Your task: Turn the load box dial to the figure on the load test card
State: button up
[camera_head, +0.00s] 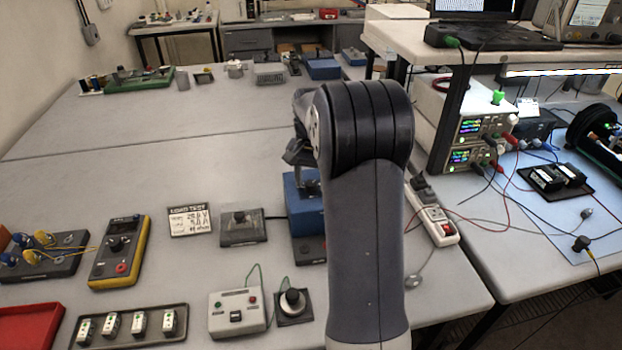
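The load test card (190,220) lies flat on the table at left of centre; its heading reads LOAD TEST, and the small figures below are too blurred to read surely. A blue box (302,212) stands right of the card, partly hidden by my arm; it may be the load box, but no dial scale is visible on it. A black knob on a pale round dial (293,302) sits on a dark square base nearer the front.
A grey block (243,227) lies between card and blue box. A yellow multimeter (120,252), a white switch box (238,312) and a tray of small parts (132,325) are at the front left. A power strip (437,225) lies right of my arm. The table's middle left is clear.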

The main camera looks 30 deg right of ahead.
jog(key=c, duration=0.9)
jog(key=shift+o, duration=0.2)
jog(key=shift+n, duration=0.3)
jog(key=n+p, duration=0.1)
jog(key=n, duration=0.3)
jog(key=shift+r+n, duration=0.1)
jog(key=shift+n, duration=0.2)
jog(key=n+p, duration=0.1)
jog(key=n, duration=1)
jog(key=shift+d+n+p, duration=0.1)
jog(key=shift+n+p, duration=0.2)
jog(key=shift+n, duration=0.1)
jog(key=n, duration=0.6)
jog(key=shift+w+n, duration=0.1)
jog(key=shift+n, duration=0.3)
